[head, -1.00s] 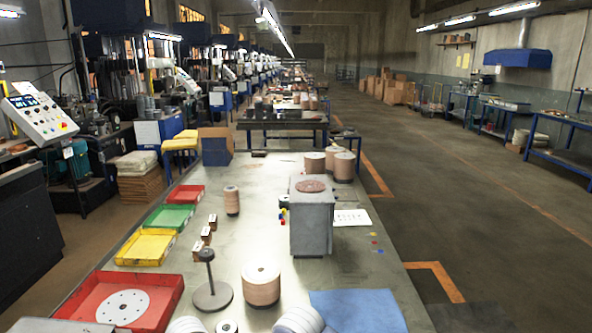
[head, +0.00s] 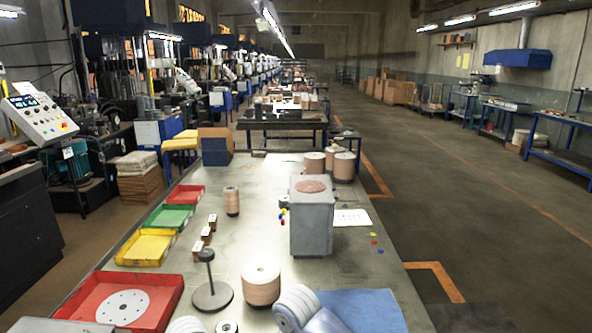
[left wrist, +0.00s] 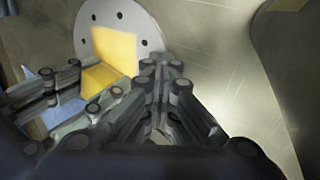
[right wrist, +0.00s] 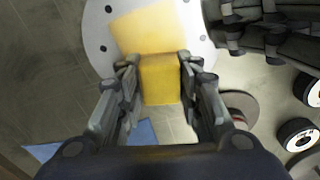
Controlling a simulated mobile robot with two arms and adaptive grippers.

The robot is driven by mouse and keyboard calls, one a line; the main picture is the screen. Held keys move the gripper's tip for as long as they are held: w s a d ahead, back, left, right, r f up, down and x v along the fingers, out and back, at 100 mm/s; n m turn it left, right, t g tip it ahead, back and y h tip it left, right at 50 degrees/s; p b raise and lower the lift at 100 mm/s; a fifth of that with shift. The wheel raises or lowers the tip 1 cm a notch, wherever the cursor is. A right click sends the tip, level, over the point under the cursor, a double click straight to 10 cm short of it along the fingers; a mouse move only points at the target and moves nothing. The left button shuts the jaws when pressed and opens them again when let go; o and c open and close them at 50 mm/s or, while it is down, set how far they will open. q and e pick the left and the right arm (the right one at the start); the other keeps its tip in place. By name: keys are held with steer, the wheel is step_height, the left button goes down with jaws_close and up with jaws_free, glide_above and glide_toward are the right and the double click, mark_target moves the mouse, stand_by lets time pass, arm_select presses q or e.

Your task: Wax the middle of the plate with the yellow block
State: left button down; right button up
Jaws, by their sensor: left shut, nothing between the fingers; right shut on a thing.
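The plate is a pale disc with dark holes; it shows in the right wrist view (right wrist: 97,28) and the left wrist view (left wrist: 97,20). A flat yellow patch (right wrist: 145,28) covers its middle. My right gripper (right wrist: 160,72) is shut on the yellow block (right wrist: 160,88), at the near edge of the patch. I cannot tell whether the block touches the plate. The block also shows in the left wrist view (left wrist: 100,78). My left gripper (left wrist: 160,68) is shut and empty, beside the plate. The head view does not show this plate, the block or either gripper's fingers.
A red tray (head: 80,302) holding another holed disc stands at the left. A blue cloth (head: 365,310) lies front right; a grey pedestal (head: 312,225) stands behind.

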steer(key=shift+r, duration=3.5)
steer(key=shift+r, duration=0.1)
